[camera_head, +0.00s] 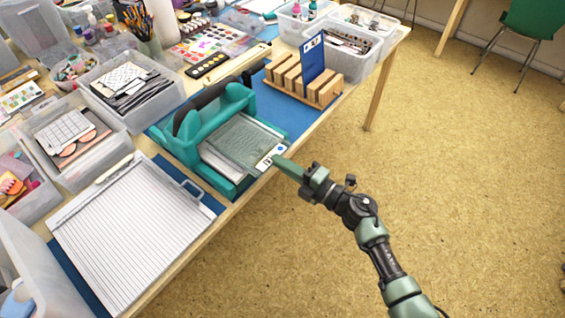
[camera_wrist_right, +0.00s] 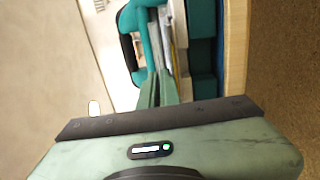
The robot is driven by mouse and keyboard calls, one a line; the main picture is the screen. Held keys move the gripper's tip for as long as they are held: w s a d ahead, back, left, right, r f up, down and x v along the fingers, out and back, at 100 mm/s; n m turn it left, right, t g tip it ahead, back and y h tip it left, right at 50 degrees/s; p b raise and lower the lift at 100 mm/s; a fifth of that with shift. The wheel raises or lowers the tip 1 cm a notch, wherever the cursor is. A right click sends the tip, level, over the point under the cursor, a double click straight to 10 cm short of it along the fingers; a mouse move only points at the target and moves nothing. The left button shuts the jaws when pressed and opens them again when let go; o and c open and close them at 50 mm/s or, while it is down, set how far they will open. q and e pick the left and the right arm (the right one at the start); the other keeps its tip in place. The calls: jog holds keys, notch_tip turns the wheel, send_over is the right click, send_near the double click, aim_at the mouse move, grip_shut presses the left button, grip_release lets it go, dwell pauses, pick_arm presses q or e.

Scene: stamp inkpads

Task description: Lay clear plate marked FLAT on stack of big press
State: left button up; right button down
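The big press (camera_head: 181,135) is teal with a black handle and stands at the table's front edge. A stack with a grey, see-through top lies on its bed. The clear plate (camera_head: 240,143) lies over this stack, with a white label (camera_head: 268,157) at its near right corner; the label is too small to read. My right gripper (camera_head: 278,161) reaches in from the right at that labelled edge. Its green fingers (camera_wrist_right: 158,88) look shut on the thin plate edge. In the right wrist view the teal press (camera_wrist_right: 147,40) is just ahead. My left gripper is out of view.
A wooden rack (camera_head: 330,95) holding a blue plate (camera_head: 312,60) stands behind the press to the right. A white grooved board (camera_head: 130,230) lies left of it. Clear bins (camera_head: 120,108) crowd the left side.

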jog(key=shift+w+a+f+b, duration=0.1)
jog(key=shift+f+b, duration=0.3)
jog(key=shift+f+b, duration=0.3)
jog(key=shift+f, duration=0.1)
dwell(0.7)
jog(key=c, duration=1.6)
grip_release()
jog(key=shift+o, duration=0.2)
jog(key=p+v, duration=0.1)
jog(key=v, duration=0.4)
